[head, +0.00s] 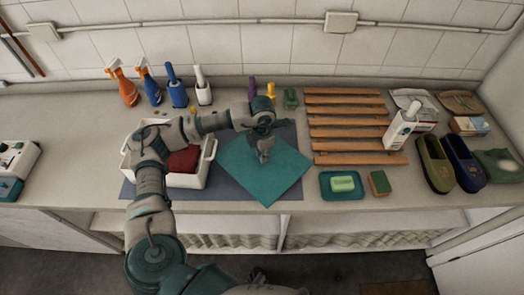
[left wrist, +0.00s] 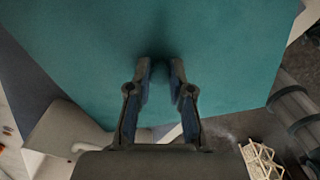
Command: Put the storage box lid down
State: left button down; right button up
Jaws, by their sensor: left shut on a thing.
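The storage box lid (head: 240,173) is a flat teal square, turned cornerwise, to the right of the white storage box (head: 168,181). The box is open and holds a dark red folded item (head: 184,160). My left gripper (head: 264,157) is over the middle of the lid, pointing down and shut on it. In the left wrist view, the teal lid (left wrist: 230,50) fills most of the picture, with the fingertips (left wrist: 160,70) against it; the gripped part is hidden. I cannot tell whether the lid touches the mat below. My right gripper is not in view.
A grey mat (head: 228,199) lies under the box and lid. Spray bottles (head: 128,88) stand behind the box. A wooden slatted rack (head: 345,120), a teal soap tray (head: 342,196) and a sponge (head: 379,184) are right of the lid. The counter's front edge is close.

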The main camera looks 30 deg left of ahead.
pick_arm(q)
jog(key=w+a, duration=0.1)
jog(key=w, duration=0.2)
jog(key=shift+a, duration=0.4)
notch_tip(320, 180, down, 3)
jog(key=shift+r, duration=0.1)
jog(key=shift+f, duration=0.35)
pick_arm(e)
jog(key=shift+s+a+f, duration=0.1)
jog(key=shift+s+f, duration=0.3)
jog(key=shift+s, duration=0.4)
pick_arm(q)
jog(key=c, duration=1.1)
grip_release()
jog(key=shift+o, duration=0.2)
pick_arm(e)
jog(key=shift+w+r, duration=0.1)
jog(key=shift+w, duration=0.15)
